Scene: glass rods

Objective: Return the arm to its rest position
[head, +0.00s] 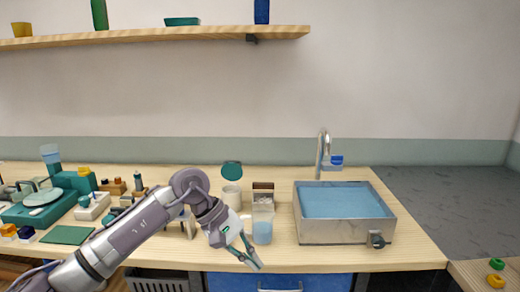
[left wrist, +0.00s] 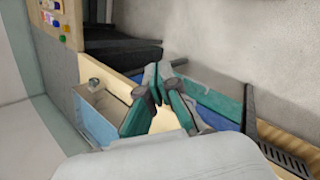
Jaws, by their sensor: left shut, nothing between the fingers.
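My left arm reaches in from the left in the head view. My left gripper (head: 250,258) is shut and empty, pointing down and to the right at the front edge of the wooden bench. It is just in front of a clear beaker of bluish liquid (head: 262,231); I cannot tell whether they touch. In the left wrist view the teal fingers of my left gripper (left wrist: 158,85) come together at the tips with nothing between them. My right gripper is in neither view. I cannot make out any glass rod.
A metal sink with blue water (head: 345,230) stands right of the gripper, with a faucet (head: 321,150) behind it. A white container (head: 232,197) and a small brown box (head: 263,188) stand behind the beaker. Several lab items crowd the bench's left. A blue drawer (head: 280,282) is below.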

